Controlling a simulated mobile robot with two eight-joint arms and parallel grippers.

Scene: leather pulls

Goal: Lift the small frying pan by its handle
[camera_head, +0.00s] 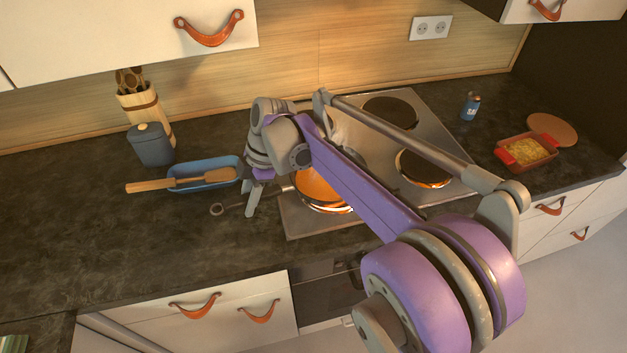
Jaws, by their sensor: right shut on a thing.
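The small frying pan (318,190) has an orange inside and sits at the front left of the steel hob, partly hidden by my purple right arm. Whether it touches the burner cannot be told. Its thin dark handle (228,208) points left over the counter and ends in a ring. My right gripper (252,205) points down at the handle and is shut on it, between the ring and the pan. My left gripper is not in view.
A blue tray (205,166) with a wooden spatula (165,184) lies just left of the gripper. A dark blue jar (151,146) and a utensil holder (146,105) stand behind. The hob (440,135) has other burners. A red baking dish (526,152) is at right.

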